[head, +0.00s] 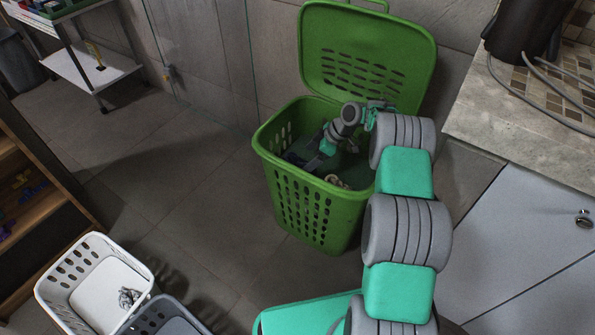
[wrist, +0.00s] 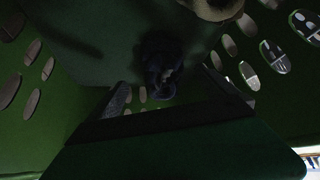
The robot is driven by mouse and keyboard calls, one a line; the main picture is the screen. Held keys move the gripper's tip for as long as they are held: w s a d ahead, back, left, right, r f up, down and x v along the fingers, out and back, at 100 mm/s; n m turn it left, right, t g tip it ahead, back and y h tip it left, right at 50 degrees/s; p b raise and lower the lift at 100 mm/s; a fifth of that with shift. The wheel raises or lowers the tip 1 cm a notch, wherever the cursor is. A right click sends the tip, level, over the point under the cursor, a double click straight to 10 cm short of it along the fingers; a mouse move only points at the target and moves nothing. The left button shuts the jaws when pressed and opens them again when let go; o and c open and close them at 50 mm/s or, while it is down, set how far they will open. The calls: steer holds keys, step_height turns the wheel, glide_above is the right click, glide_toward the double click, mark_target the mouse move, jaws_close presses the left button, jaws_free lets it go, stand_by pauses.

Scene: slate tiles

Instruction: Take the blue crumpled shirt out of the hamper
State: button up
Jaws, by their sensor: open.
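The green hamper (head: 315,212) stands on the floor with its lid (head: 368,58) swung up and open. My arm reaches over its right rim, and my gripper (head: 306,163) is open inside it, pointing down to the left. The blue crumpled shirt (head: 292,157) shows as a small dark blue patch at the left inside, close to the fingertips. In the wrist view the shirt (wrist: 160,68) is a dark crumpled lump ahead of the gripper on the hamper's floor. I see nothing held. The dim light hides whether the fingers touch the shirt.
A beige crumpled item (head: 336,181) also lies in the hamper, nearer its front. A white basket (head: 65,275) and a grey basket (head: 170,308) stand at the lower left. A counter (head: 470,110) and a cabinet lie to the right. Floor left of the hamper is clear.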

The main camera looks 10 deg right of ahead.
mark_target(304, 161)
steer(key=b+x, duration=0.2)
steer(key=x, duration=0.3)
steer(key=shift+a, duration=0.1)
steer(key=shift+s+r, duration=0.1)
steer(key=shift+r, duration=0.05)
steer(key=c, duration=1.5)
